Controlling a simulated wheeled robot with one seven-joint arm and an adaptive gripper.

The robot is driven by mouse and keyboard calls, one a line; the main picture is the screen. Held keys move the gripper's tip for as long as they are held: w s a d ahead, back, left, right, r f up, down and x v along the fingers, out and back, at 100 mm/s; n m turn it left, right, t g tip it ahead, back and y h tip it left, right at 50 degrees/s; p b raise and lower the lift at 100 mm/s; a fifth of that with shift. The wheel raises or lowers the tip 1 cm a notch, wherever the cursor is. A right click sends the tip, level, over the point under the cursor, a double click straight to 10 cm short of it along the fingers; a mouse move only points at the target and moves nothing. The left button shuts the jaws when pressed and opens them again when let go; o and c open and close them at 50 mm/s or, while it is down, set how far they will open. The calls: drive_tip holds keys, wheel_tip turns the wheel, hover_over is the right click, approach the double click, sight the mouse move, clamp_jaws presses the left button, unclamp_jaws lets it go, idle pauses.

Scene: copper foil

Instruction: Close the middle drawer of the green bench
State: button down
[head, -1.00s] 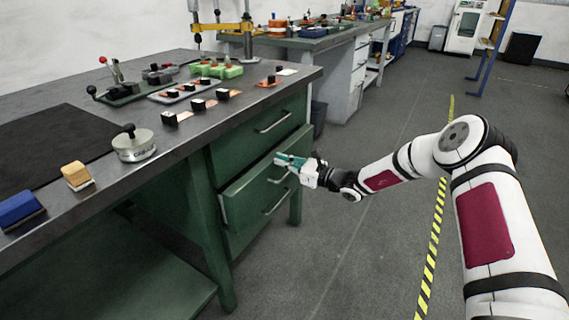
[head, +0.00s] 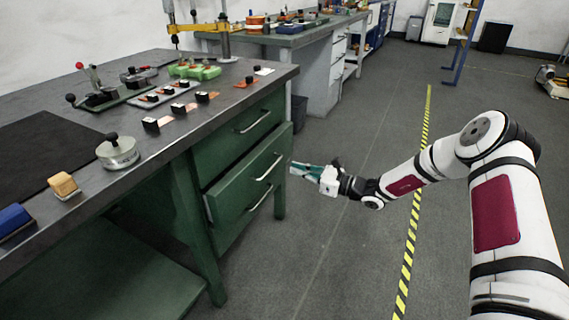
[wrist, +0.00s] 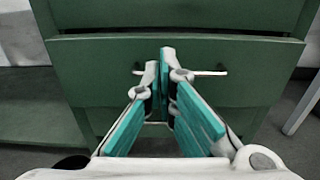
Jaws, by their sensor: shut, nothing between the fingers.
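The green bench (head: 208,240) stands at the left with its drawers facing my arm. Its middle drawer (head: 238,190) stands out a little from the drawer above, and its left side and top edge show. Its bar handle (head: 268,167) is on the front; in the wrist view the middle drawer (wrist: 100,75) fills the centre, with the handle (wrist: 205,73) behind my fingertips. My gripper (head: 293,167) is shut and empty, with teal finger pads. It points at the drawer front and appears apart from it in the head view. In the wrist view the fingertips (wrist: 165,58) overlap the handle; contact cannot be told.
The top drawer (head: 235,130) looks flush. The bottom drawer's handle (head: 260,197) is just below. The bench top holds a round weight (head: 118,153), a blue block (head: 14,220) and several small parts. Open floor (head: 340,260) lies right of the bench, with a yellow-black floor strip (head: 411,235).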

drive_tip(key=p, duration=0.7)
approach(217, 196)
drive_tip(key=b+x, duration=0.3)
drive_tip(key=x, duration=0.3)
drive_tip(key=shift+w, duration=0.1)
drive_tip(key=shift+w+a, duration=0.2)
drive_tip(key=shift+a, duration=0.25)
drive_tip(key=shift+p+x, duration=0.5)
drive_tip(key=shift+x, duration=0.8)
drive_tip(key=shift+d, duration=0.1)
